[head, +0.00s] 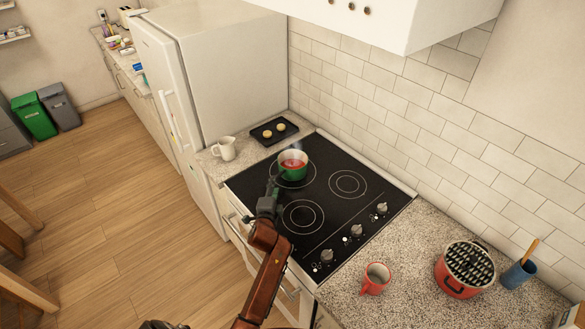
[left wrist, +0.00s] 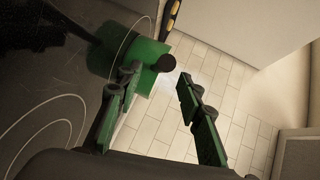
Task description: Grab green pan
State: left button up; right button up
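The green pan (head: 293,172) sits upright on the back left burner of the black cooktop (head: 330,228), with red food inside and faint steam above. My left gripper (head: 271,192) is at the pan's near side, low over the cooktop. In the left wrist view its two fingers (left wrist: 160,105) are spread apart, with nothing clamped between them. The pan's green side (left wrist: 150,53) shows just beyond the fingers, and a dark rounded knob-like part (left wrist: 166,63) stands out near the gap. Whether a finger touches the pan cannot be told.
A white mug (head: 224,149) and a black tray (head: 274,131) with round items stand left of the cooktop, by the fridge (head: 215,65). A red mug (head: 375,279), a red pot (head: 452,283) and a blue utensil cup (head: 518,274) stand on the right counter. The tiled wall is behind.

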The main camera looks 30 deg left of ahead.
aim_at(278, 175)
pick_arm(q)
jog(key=shift+d+x, duration=0.2)
jog(key=shift+x, duration=0.8)
jog(key=x, duration=0.5)
jog(key=shift+w+r, duration=0.1)
jog(key=shift+w, duration=0.05)
grip_shut()
jog(key=shift+d+r, duration=0.1)
